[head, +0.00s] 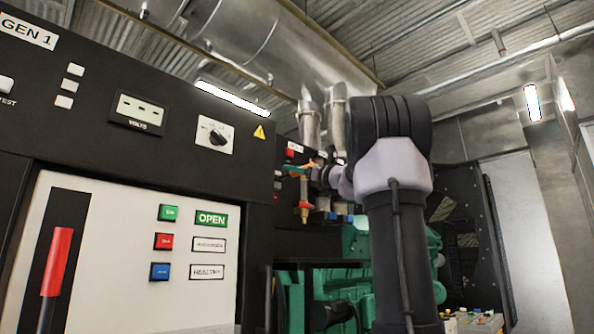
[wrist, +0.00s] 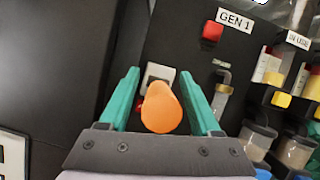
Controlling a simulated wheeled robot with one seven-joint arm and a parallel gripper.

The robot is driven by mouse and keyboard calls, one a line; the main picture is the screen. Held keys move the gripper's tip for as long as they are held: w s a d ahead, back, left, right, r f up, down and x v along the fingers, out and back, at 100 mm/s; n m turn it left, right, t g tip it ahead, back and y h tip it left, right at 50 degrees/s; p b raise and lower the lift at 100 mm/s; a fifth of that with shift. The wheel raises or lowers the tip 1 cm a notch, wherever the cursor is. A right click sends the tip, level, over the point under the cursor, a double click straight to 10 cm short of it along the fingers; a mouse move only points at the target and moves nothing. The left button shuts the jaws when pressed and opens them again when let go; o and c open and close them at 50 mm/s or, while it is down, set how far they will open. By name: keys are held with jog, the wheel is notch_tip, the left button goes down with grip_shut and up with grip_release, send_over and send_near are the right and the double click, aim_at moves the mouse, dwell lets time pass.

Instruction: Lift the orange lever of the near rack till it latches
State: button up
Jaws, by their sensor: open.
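The orange lever (wrist: 162,108) shows in the wrist view with its rounded end toward the camera. It stands out from a pale plate (wrist: 158,77) on the dark GEN 1 panel. My gripper (wrist: 158,74) is open, with one teal finger on each side of the lever. A gap shows on both sides, and I cannot tell whether either finger touches it. In the head view my gripper (head: 297,170) is small and partly hidden by my wrist, at the rack beyond the GEN 1 cabinet. The lever is hard to make out there.
In the head view the GEN 1 cabinet (head: 130,215), with a red handle (head: 57,262), fills the left. A green engine (head: 345,270) stands behind my arm.

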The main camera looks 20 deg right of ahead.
grip_shut()
dwell(1.5)
